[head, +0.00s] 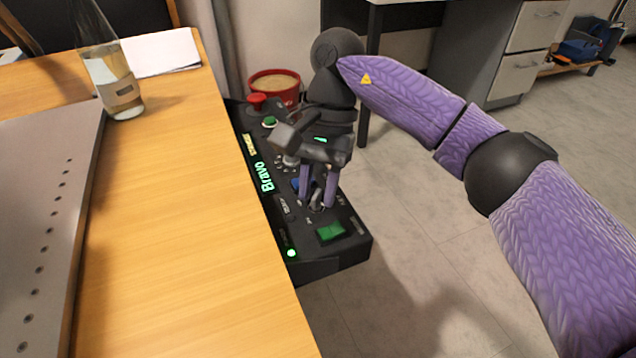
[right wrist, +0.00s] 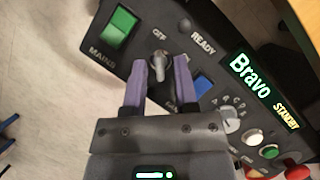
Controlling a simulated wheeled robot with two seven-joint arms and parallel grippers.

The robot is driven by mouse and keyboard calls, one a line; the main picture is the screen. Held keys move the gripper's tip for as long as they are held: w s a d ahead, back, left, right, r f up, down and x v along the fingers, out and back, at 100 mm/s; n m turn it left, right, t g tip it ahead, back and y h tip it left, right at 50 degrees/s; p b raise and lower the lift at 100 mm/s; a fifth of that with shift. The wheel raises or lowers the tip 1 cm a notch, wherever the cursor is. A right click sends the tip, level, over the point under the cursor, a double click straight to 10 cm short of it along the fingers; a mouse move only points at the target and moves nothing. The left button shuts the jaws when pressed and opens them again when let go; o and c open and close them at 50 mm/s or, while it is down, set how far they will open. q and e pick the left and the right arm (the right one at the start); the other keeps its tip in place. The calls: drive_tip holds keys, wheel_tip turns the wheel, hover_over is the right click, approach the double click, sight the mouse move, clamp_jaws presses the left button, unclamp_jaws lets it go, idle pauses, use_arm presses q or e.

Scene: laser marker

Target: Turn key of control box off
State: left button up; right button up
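The control box (head: 345,250) is a long black panel along the table's right edge, with a lit "Bravo" sign. Its metal key switch (head: 317,200) is near the front end, and it also shows in the right wrist view (right wrist: 159,66) beside the label "OFF". My right gripper (head: 319,196) is over the panel with its purple fingers pointing down. In the right wrist view its fingers (right wrist: 161,68) stand on either side of the key, apart, with no clear grip on it. The fingers partly hide the label below the key. My left gripper is out of view.
A green MAINS switch (head: 331,232) and a blue button (right wrist: 201,87) flank the key. A red emergency button (head: 257,100) and a red pot (head: 274,86) are farther back. A glass bottle (head: 112,80) stands on the wooden table (head: 190,230).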

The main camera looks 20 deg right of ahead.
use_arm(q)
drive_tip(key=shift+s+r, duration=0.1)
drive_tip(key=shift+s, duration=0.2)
use_arm(e)
drive_tip(key=shift+o, duration=0.2)
drive_tip(key=shift+r, duration=0.2)
use_arm(q)
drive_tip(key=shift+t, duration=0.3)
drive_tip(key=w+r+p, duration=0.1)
drive_tip(key=p, duration=0.1)
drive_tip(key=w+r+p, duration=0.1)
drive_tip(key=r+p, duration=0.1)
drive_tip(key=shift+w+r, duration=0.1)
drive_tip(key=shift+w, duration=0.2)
use_arm(e)
drive_tip(key=v, duration=0.9)
drive_tip(key=shift+w+d+r, duration=0.15)
drive_tip(key=shift+w+r, duration=0.05)
drive_tip(key=shift+r, duration=0.05)
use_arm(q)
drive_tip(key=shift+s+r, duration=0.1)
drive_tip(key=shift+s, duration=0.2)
